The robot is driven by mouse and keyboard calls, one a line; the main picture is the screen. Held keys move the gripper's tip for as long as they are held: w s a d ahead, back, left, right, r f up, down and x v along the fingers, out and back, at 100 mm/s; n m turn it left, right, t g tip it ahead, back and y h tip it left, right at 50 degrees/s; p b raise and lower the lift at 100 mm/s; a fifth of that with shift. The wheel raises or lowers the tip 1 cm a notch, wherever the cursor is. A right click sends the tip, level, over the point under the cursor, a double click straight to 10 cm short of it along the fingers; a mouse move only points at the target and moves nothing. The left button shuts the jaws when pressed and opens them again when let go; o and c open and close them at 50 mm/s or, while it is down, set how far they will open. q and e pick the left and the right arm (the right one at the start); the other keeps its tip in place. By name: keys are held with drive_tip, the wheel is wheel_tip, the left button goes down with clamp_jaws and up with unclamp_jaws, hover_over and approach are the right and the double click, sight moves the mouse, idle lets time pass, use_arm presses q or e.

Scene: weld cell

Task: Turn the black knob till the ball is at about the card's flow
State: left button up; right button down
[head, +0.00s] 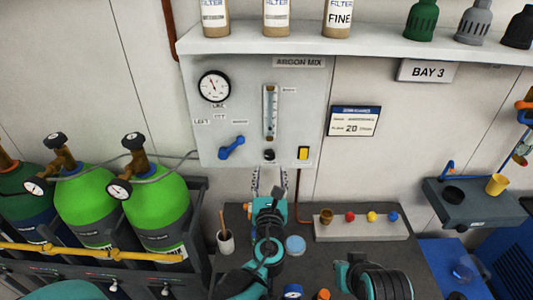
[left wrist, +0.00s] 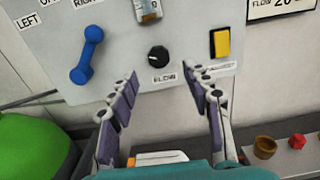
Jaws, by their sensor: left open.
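The black knob (head: 269,155) sits low on the grey argon panel, below the clear flow tube (head: 270,112). In the left wrist view the knob (left wrist: 158,57) shows a pale mark and a FLOW label under it. My left gripper (head: 270,175) is open just below and in front of the knob. Its fingers (left wrist: 165,82) are spread to either side below the knob, with nothing between them. The card (head: 354,121) right of the panel reads flow 20. The ball's height in the tube is too small to tell.
A blue lever (head: 232,147) is left of the knob and a yellow switch (head: 303,153) is right of it. A round gauge (head: 214,86) is above the lever. Green gas cylinders (head: 160,205) stand at left. A bench (head: 320,255) with small items lies below.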

sight(270, 157)
use_arm(q)
drive_tip(key=w+b, duration=0.1)
drive_tip(key=w, duration=0.6)
drive_tip(key=shift+a, duration=0.1)
clamp_jaws()
